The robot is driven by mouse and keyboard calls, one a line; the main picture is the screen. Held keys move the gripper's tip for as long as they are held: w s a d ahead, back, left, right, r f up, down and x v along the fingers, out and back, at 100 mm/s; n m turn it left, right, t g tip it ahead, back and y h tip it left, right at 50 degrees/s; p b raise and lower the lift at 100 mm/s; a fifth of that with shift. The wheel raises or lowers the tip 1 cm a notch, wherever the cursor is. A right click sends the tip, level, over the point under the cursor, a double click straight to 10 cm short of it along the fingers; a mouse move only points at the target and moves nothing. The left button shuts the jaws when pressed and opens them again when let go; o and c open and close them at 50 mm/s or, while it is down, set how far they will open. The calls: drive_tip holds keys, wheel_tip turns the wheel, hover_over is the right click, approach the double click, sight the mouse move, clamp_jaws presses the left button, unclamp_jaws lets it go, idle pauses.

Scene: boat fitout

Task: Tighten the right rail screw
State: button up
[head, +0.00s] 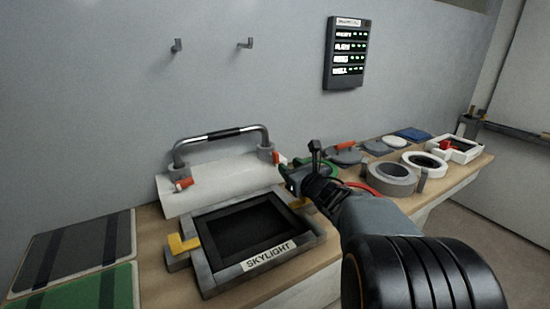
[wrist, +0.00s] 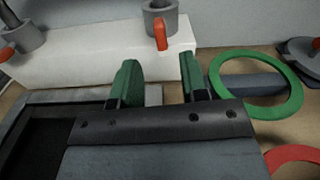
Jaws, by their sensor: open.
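The rail (head: 222,133), a black and silver bar with bent ends, stands on grey mounts on a white block (head: 220,186). The right rail screw (head: 276,157) has a small orange-red handle at the right mount. In the wrist view this screw (wrist: 161,34) hangs downward in front of its round grey mount. A matching left screw (head: 184,184) sits at the other mount. My gripper (wrist: 158,78) is open and empty, its green fingers apart. It is in front of the right screw, which shows beyond and between the fingers, apart from them. In the head view my gripper (head: 288,173) is just right of the block.
The framed skylight (head: 268,263) with a yellow latch (head: 184,243) lies in front of the block. A green ring (wrist: 258,57) and a red ring (wrist: 285,157) lie to the right. Several round fittings fill the bench further right. A status panel (head: 346,54) hangs on the wall.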

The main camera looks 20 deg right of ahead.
sight(278, 157)
drive_tip(key=w, duration=0.5)
drive_tip(key=w+a, duration=0.1)
drive_tip(key=w, duration=0.2)
drive_tip(key=shift+w, duration=0.25)
drive_tip(key=shift+c, duration=0.2)
clamp_jaws()
